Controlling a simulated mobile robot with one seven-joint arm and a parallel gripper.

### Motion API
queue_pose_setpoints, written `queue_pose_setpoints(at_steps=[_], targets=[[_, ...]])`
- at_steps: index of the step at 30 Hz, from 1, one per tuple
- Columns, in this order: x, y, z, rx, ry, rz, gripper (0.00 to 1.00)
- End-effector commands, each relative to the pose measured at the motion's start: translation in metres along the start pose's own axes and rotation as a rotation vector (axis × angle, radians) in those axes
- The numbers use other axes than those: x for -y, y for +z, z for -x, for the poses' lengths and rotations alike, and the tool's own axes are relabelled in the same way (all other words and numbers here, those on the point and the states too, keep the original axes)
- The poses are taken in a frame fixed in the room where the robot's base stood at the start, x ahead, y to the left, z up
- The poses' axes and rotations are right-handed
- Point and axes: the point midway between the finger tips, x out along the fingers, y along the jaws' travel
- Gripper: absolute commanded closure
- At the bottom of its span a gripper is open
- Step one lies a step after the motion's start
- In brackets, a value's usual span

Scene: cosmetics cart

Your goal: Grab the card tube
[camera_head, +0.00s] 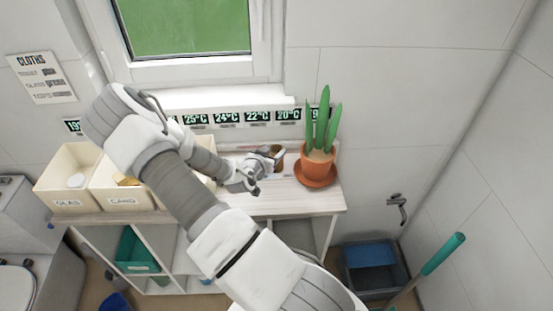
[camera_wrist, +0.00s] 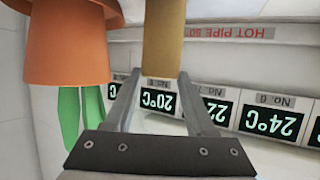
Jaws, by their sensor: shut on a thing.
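The card tube is a plain brown cylinder. In the wrist view the card tube (camera_wrist: 163,38) stands out from between the two fingertips at the top middle. My gripper (camera_wrist: 160,76) is shut on it, with one finger on each side. In the head view my gripper (camera_head: 266,161) reaches over the shelf top, just left of the plant pot, and a small part of the card tube (camera_head: 278,152) shows at its tip. The rest of the tube is hidden by my gripper. I cannot tell whether it touches the shelf top.
A terracotta pot (camera_head: 317,165) with a green plant stands close to the right of my gripper. Cream bins (camera_head: 68,180) stand at the left of the white shelf unit (camera_head: 300,200). A row of temperature displays (camera_head: 228,117) runs along the wall behind. The shelf's front right is clear.

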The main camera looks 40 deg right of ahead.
Motion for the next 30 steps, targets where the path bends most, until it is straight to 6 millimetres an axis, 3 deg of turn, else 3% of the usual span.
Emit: queue_pose_setpoints(at_steps=[13, 20, 23, 30], targets=[[0.000, -0.003, 0.001, -0.001, 0.000, -0.001, 1.00], [0.000, -0.020, 0.009, -0.001, -0.001, -0.004, 1.00], [0.001, -0.036, 0.015, -0.001, -0.001, -0.006, 1.00], [-0.036, -0.050, 0.058, 0.002, 0.000, -0.004, 1.00]])
